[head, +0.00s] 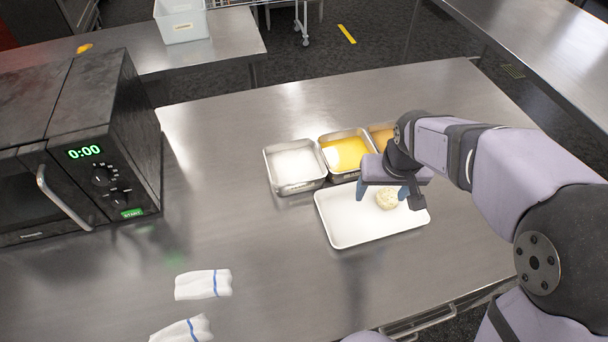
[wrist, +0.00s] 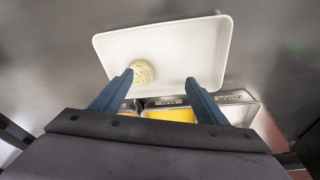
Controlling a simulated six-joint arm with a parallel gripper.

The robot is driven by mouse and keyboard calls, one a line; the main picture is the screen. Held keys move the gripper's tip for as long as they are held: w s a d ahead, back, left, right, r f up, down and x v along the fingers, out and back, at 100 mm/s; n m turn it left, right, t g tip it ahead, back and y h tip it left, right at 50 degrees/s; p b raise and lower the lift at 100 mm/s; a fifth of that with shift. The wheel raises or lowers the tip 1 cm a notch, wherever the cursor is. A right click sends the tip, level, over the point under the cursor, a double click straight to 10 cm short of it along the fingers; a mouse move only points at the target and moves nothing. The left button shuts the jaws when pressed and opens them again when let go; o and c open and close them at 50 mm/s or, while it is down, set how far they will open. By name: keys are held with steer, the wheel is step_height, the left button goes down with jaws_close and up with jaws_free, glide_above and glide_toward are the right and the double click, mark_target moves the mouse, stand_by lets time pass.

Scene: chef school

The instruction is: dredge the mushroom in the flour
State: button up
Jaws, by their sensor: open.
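The mushroom (head: 387,199), pale and speckled, lies on the white tray (head: 345,226). In the wrist view the mushroom (wrist: 143,72) sits on the tray (wrist: 185,45) near the left fingertip. My gripper (head: 388,194) is open and empty above the tray's far side, its fingers apart. In the wrist view the fingers of my gripper (wrist: 160,80) reach over the tray's edge, with the mushroom slightly beyond and beside the left finger. The flour (head: 294,166) is white and fills the leftmost metal pan (head: 291,190) behind the tray.
A pan of yellow liquid (head: 345,153) stands beside the flour, and a pan with orange-brown contents (head: 381,137) is partly hidden by my arm. A black microwave (head: 110,130) stands at left. Folded white towels (head: 203,284) lie at front left. The counter's middle left is clear.

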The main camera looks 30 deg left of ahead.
mark_target(295, 178)
steer(key=a+n, duration=0.1)
steer(key=a, duration=0.5)
steer(key=s+a+f+n+y+b, duration=0.1)
steer(key=a, duration=0.6)
steer(key=s+a+n+y+b, duration=0.1)
steer(key=a, duration=0.5)
steer(key=shift+a+f+t, duration=0.15)
steer(key=shift+a+t, duration=0.15)
steer(key=shift+a, duration=0.05)
steer(key=shift+p+x, duration=1.05)
steer(key=shift+x, duration=2.65)
steer(key=shift+d, duration=0.1)
steer(key=c, duration=1.1)
steer(key=shift+c, duration=0.2)
steer(key=shift+w+d, duration=0.25)
steer(key=shift+w, duration=0.1)
steer(key=shift+s+a, duration=0.25)
steer(key=shift+s, duration=0.05)
steer(key=shift+s+a, duration=0.25)
